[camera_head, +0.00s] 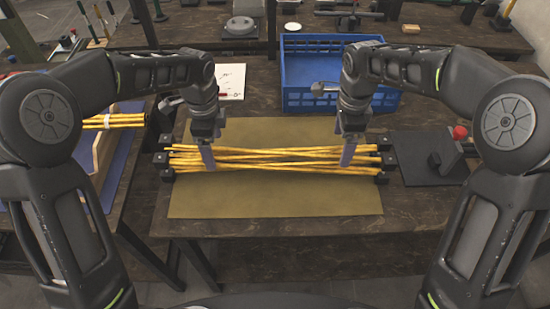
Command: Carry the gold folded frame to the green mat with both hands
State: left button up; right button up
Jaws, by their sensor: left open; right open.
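The gold folded frame (275,160), a bundle of crossing gold rods with black end pieces, lies across the olive-green mat (275,201). Its black ends reach past the mat's left and right edges. My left gripper (208,158) is open and points down at the left part of the bundle. My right gripper (347,155) is open and points down at the right part. The fingers overlap the rods in the picture; I cannot tell whether they touch them.
A blue crate (322,47) stands behind the mat. A black plate with a red-knobbed press (460,133) is at the right. A white paper sheet (230,80) lies at the back left. A side table at the left holds another bundle of gold rods (115,121).

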aim_at(340, 152)
pick_arm(q)
notch_tip(340, 152, down, 7)
jog(key=shift+f, duration=0.1)
pick_arm(e)
notch_tip(340, 152, down, 7)
jog(key=shift+f, duration=0.15)
pick_arm(q)
grip_shut()
pick_arm(e)
grip_shut()
dwell(0.4)
